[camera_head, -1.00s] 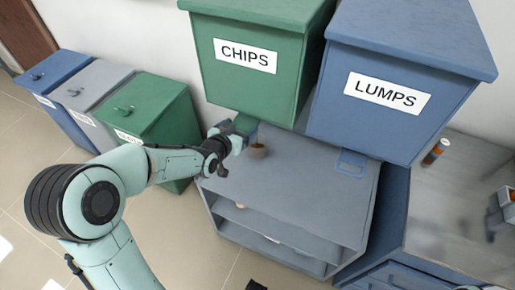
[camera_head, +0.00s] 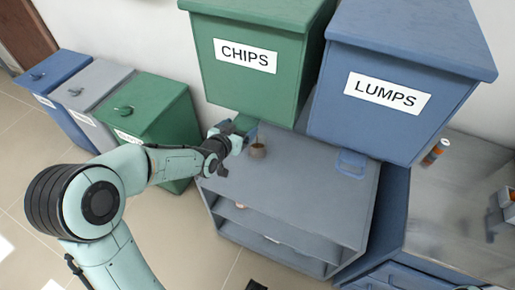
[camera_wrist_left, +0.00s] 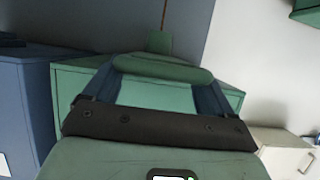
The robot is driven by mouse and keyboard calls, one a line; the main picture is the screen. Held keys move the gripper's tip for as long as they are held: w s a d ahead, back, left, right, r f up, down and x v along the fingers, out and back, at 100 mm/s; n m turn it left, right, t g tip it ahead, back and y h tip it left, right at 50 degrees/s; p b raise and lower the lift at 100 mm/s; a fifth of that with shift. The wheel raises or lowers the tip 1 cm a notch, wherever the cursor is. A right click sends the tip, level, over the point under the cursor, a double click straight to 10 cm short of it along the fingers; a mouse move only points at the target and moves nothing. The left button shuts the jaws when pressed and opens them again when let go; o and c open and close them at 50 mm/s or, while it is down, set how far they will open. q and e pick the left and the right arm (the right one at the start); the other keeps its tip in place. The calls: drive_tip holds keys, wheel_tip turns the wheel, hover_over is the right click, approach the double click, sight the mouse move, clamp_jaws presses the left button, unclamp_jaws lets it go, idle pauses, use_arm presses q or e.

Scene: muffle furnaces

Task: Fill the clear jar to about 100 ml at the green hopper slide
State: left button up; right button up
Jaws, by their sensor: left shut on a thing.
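The green hopper (camera_head: 245,80) labelled CHIPS hangs on the wall, and its green slide (camera_head: 243,125) sticks out below at the left. My left gripper (camera_head: 228,139) is at this slide. In the left wrist view its two blue fingers (camera_wrist_left: 160,88) are shut on a rounded green bar, the slide's handle (camera_wrist_left: 165,68). A small jar (camera_head: 257,151) with brown contents stands upright on the grey cabinet top, just right of the gripper and under the hopper. Its fill level is too small to read. My right gripper is out of view.
The grey cabinet (camera_head: 310,205) has a mostly clear top. Blue, grey and green bins (camera_head: 155,115) stand at left. A bench (camera_head: 455,215) is at right.

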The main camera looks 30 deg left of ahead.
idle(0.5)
use_arm(q)
drive_tip(key=shift+w+a+b, duration=0.15)
drive_tip(key=shift+w+b, duration=0.45)
drive_tip(key=shift+w, duration=0.5)
drive_tip(key=o, duration=0.9)
drive_tip(key=shift+w, duration=0.1)
